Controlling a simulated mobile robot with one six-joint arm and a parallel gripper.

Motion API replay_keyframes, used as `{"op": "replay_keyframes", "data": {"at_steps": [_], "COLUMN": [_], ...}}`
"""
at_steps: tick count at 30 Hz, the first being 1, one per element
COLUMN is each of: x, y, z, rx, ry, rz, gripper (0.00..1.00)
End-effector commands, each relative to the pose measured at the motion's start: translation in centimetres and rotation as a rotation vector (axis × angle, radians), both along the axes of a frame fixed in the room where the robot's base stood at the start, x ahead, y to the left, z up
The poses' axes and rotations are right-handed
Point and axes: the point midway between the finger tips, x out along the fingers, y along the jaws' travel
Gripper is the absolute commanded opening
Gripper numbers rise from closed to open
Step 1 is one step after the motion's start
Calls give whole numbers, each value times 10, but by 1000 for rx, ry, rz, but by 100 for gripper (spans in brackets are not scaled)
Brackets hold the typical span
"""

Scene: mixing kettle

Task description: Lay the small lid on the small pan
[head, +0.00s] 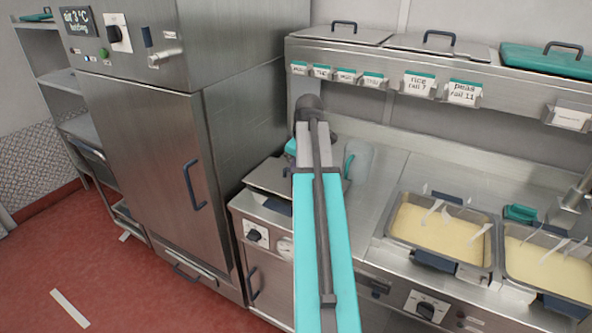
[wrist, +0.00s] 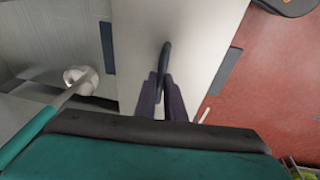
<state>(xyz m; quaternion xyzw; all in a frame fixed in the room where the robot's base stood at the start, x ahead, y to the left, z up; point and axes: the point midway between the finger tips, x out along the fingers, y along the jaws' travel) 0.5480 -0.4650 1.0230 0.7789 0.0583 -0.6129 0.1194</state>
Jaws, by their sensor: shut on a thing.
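In the wrist view my gripper (wrist: 162,97) is shut on an upright dark bar handle. The handle stands on a flat pale metal plate, which I take to be the small lid (wrist: 190,30). Dark blue strips show along its left and right sides. Two steel pans of pale yellow food, a left pan (head: 445,237) and a right pan (head: 552,268), sit in the counter at right. I cannot tell which vessel is the small pan, or whether the lid touches anything below.
A tall steel cabinet (head: 150,170) stands at left, with red floor (head: 60,260) before it. A low unit with a knob (head: 257,236) is beside my arm. A shelf with label cards (head: 420,82) and lidded containers runs along the back. Utensils lie across both pans.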

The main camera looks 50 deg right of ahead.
Motion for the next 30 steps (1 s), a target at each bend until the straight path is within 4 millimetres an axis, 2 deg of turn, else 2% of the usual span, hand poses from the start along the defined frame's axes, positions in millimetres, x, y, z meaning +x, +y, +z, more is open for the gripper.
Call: {"op": "replay_keyframes", "data": {"at_steps": [30], "x": [0], "y": [0], "z": [-19], "rx": [-1], "ry": [-1], "rz": [0], "gripper": [0]}}
